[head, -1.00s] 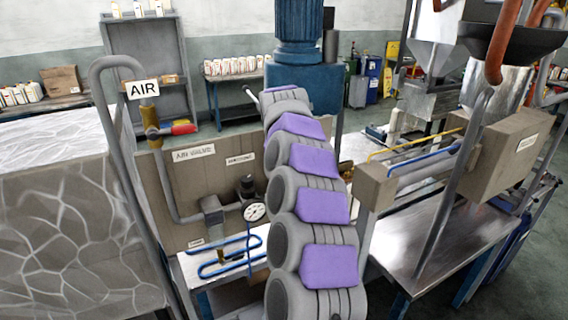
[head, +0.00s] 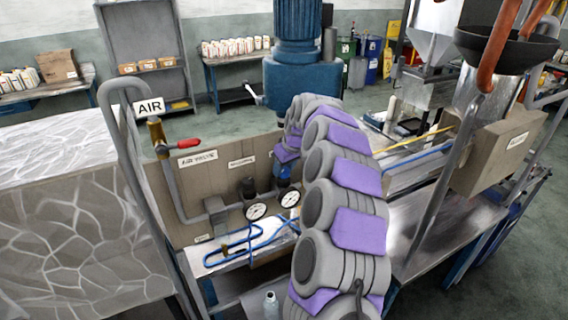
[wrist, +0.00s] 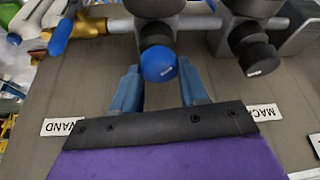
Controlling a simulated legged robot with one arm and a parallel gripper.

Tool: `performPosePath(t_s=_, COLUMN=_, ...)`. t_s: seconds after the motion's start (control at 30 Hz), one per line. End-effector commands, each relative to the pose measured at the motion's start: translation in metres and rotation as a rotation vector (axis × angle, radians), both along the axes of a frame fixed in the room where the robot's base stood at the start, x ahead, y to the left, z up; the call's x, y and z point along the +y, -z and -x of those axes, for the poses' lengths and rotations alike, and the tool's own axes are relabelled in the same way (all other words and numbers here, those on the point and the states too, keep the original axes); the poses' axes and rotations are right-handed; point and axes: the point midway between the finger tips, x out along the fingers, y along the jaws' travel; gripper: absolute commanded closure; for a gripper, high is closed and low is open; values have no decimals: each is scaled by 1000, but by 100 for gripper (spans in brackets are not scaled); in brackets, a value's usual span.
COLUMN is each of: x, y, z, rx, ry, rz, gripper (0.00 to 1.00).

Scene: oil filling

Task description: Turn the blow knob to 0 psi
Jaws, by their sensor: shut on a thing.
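A round blue knob (wrist: 158,64) sits on a regulator on the panel, in the wrist view between the fingertips of my gripper (wrist: 160,76). The fingers are shut on its sides. A black knob (wrist: 259,59) is to its right, apart from my gripper. In the head view the blue knob (head: 283,171) shows just under the end of my arm, and the black knob (head: 248,188) is to its left. A white gauge (head: 290,197) is below the blue knob and another gauge (head: 256,211) is below the black one. Their needles are too small to read.
The brown panel (head: 190,200) bears an air valve with a red handle (head: 180,143). A blue coiled hose (head: 235,247) lies in front of it. A blue machine column (head: 297,80) stands behind, and a steel table (head: 440,215) is on the right.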

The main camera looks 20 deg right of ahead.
Motion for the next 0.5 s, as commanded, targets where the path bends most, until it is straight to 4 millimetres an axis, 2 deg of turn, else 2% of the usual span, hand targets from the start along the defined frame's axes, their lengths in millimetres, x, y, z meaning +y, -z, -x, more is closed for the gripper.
performPosePath(t_s=0.5, x=-1, y=-1, z=1, rx=-1, ry=-61, rz=2, gripper=87)
